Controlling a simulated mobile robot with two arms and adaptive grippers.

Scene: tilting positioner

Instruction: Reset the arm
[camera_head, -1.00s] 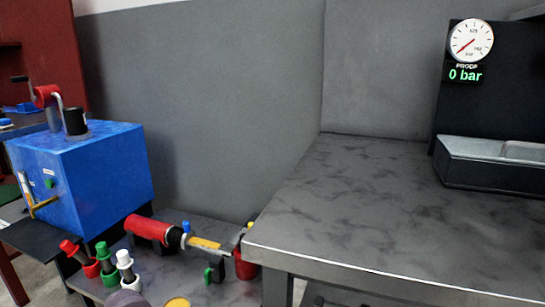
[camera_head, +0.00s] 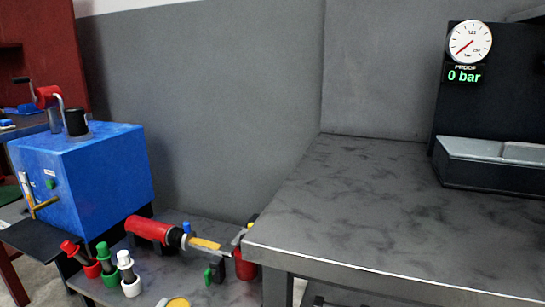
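Neither of my grippers shows in the head view, and no part of my arms is clearly seen. A red cylinder (camera_head: 148,229) with a dark collar lies on its side on the low grey bench, in line with a yellow-marked bar (camera_head: 205,244). A red upright part (camera_head: 244,266) stands at the end of the bar, beside the tall table. I cannot tell whether these belong to one device.
A blue box (camera_head: 85,175) with a crank on top stands at left. Red, green and white handled pieces (camera_head: 104,262) stand before it. The grey table (camera_head: 390,215) is bare in front. A gauge (camera_head: 470,41) and a "0 bar" display (camera_head: 464,76) are at right.

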